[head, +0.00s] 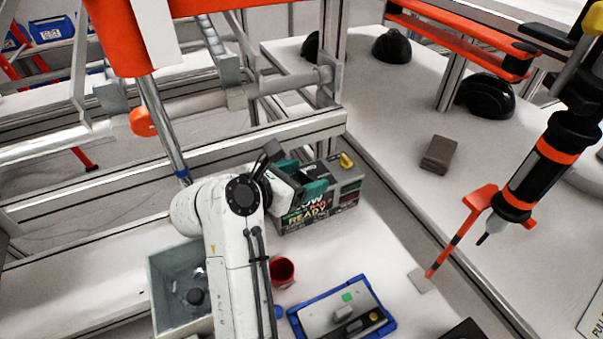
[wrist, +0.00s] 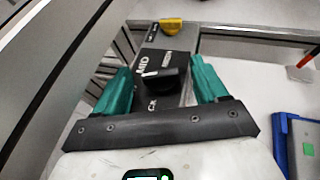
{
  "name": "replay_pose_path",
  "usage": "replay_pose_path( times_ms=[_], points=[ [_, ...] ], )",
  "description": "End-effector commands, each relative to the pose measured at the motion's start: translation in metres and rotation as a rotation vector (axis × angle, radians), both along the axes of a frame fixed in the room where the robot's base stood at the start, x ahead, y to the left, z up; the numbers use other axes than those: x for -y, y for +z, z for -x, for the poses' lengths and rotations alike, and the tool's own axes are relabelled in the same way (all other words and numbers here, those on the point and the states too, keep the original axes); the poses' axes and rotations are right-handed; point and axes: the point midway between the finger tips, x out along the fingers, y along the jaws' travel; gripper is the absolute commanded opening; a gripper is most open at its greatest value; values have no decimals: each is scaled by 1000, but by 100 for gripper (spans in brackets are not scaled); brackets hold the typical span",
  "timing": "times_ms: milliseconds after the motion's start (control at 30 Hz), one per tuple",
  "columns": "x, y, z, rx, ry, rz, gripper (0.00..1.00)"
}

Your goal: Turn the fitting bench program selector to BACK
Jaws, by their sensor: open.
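The program selector is a black knob (wrist: 158,82) with a small white mark on a dark panel in the wrist view. A label reading MID is at its upper left, and partly covered lettering ending in what looks like CK is below it. My gripper (wrist: 163,78) is open, with one teal finger on each side of the knob and a gap on both sides. In the head view my gripper (head: 302,178) is over the top of the dark selector box (head: 335,200), whose front has large lettering including READY. There the knob is hidden behind the gripper.
A yellow knob (head: 346,160) sits at the box's far end. A red cup (head: 282,271), a grey bin (head: 172,262) and a blue-edged tray (head: 340,308) are near my arm. A black and orange tool (head: 540,165) hangs at right. Black helmet shells (head: 392,46) lie behind.

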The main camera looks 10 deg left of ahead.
Motion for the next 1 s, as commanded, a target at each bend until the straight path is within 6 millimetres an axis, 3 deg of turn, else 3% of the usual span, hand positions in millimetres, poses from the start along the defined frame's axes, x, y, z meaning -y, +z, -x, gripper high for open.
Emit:
replay_pose_path(
  times_ms=[200,767,1000],
  points=[
    [0,0,0,0,0,0,71],
    [0,0,0,0,0,0,18],
    [1,0,1,-1,19,1,16]
  ],
)
